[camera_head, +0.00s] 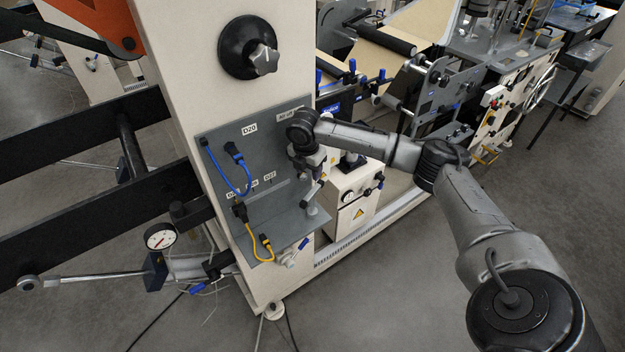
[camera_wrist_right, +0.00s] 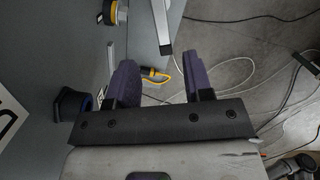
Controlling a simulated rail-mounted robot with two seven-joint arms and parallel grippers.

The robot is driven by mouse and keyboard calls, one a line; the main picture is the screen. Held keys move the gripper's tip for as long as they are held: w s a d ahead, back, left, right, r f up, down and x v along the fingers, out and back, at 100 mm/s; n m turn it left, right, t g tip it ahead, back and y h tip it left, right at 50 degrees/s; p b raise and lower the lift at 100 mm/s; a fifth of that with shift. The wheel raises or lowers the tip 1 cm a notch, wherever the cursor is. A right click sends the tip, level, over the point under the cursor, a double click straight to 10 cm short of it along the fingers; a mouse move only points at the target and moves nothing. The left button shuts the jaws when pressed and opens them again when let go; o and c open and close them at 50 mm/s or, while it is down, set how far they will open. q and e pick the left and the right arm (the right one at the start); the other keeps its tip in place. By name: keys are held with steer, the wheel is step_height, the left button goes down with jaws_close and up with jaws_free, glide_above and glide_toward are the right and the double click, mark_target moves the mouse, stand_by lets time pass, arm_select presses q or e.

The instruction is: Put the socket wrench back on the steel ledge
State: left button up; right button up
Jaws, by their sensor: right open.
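A steel ledge (camera_head: 280,222) juts from the grey panel on the white column; its edge also shows in the right wrist view (camera_wrist_right: 139,45). A slim silver bar, which looks like the socket wrench (camera_head: 311,191), is at the ledge's right end. In the right wrist view the bar (camera_wrist_right: 161,25) lies at the ledge edge, beyond the fingertips. I cannot tell whether it rests fully on the ledge. My right gripper (camera_wrist_right: 160,68) is open, its two purple fingers apart with nothing between them. In the head view it (camera_head: 317,168) is close above the bar, partly hidden by my wrist. My left gripper is out of view.
A blue cable (camera_head: 222,175) and a yellow cable (camera_head: 255,238) hang from plugs on the panel, left of my gripper. A dark knob (camera_head: 248,48) sits above. A white cabinet (camera_head: 352,197) stands close on the right. A dial gauge (camera_head: 160,237) is at lower left.

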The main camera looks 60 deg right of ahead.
steer(key=s+a+f+m+y, duration=0.1)
steer(key=s+a+f, duration=0.3)
steer(key=a, duration=0.5)
steer(key=s+a+f+m+t, duration=0.1)
steer(key=s+a+f, duration=0.1)
steer(key=a+f, duration=0.55)
steer(key=s+a+f+m+y, duration=0.1)
steer(key=s+a+f, duration=0.3)
steer(key=a, duration=0.6)
steer(key=s+a+f+m+t, duration=0.1)
steer(key=s+a+m+t, duration=0.1)
steer(key=s+a+m, duration=0.45)
steer(key=s+r+m, duration=0.2)
steer(key=s+m, duration=0.4)
steer(key=s, duration=0.5)
steer(key=shift+a+r+t, duration=0.25)
steer(key=shift+t, duration=0.15)
